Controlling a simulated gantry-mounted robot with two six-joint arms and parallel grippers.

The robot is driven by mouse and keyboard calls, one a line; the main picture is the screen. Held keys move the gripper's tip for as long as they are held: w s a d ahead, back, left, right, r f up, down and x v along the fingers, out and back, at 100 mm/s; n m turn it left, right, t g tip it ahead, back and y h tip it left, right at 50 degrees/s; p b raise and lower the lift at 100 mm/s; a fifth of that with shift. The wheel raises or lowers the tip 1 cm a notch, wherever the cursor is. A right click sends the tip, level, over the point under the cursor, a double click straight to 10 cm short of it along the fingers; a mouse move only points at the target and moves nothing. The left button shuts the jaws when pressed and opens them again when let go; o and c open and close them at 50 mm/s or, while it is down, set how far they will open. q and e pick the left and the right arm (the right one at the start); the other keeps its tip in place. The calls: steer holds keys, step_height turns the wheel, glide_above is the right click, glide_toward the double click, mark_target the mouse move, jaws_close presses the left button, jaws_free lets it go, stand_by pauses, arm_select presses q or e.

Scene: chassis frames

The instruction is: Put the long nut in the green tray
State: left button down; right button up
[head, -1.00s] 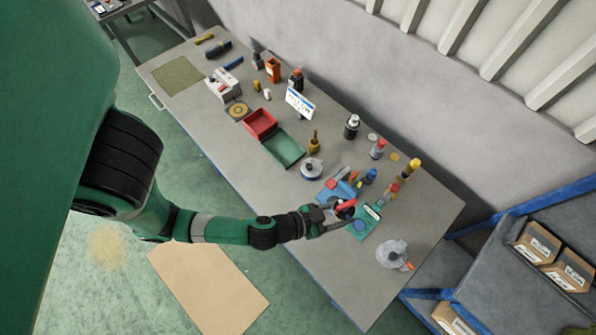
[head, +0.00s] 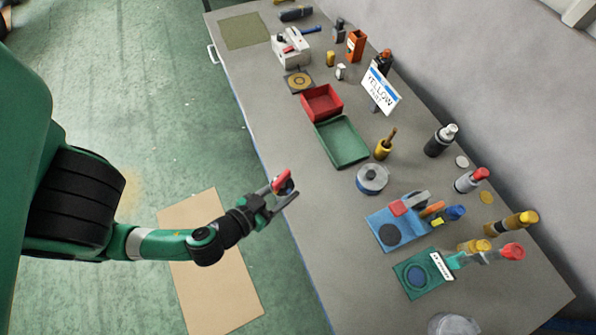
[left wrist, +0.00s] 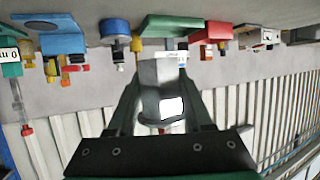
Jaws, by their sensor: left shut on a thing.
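My left gripper (head: 284,194) is shut on a grey, faceted metal piece that looks like the long nut (left wrist: 150,75). In the left wrist view it sits between the two fingers, with a bright white patch on its side. In the head view the held piece is small and mostly hidden, with red and dark parts showing at the fingertips. The gripper is over the table's front edge, short of the green tray (head: 341,143). The tray looks empty and also shows in the left wrist view (left wrist: 172,24). My right gripper is not in view.
A red tray (head: 322,102) adjoins the green tray. A round grey-blue container (head: 372,179) and a yellow pot with a brown handle (head: 384,146) stand beside it. Blue (head: 385,232) and green (head: 420,274) holders lie nearer.

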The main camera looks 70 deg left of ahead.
arm_select(q)
steer(key=shift+w+f, duration=0.1)
steer(key=shift+w+a+f+b, duration=0.6)
steer(key=shift+a+f+b, duration=0.05)
steer(key=shift+a, duration=0.15)
steer(key=w+a+f+p, duration=0.2)
steer(key=w+a, duration=0.3)
steer(key=a, duration=0.1)
steer(key=b, duration=0.2)
glide_above(305, 174)
steer(key=f, duration=0.5)
steer(key=shift+s+d+f, duration=0.25)
steer(key=shift+s+f, duration=0.05)
steer(key=shift+s, duration=0.05)
steer(key=shift+w+a+f, duration=0.15)
steer(key=shift+w+f, duration=0.05)
steer(key=shift+a+f, duration=0.1)
steer(key=shift+f, duration=0.2)
step_height(305, 174, down, 3)
steer(key=shift+w+f+b, duration=0.1)
steer(key=shift+b, duration=0.75)
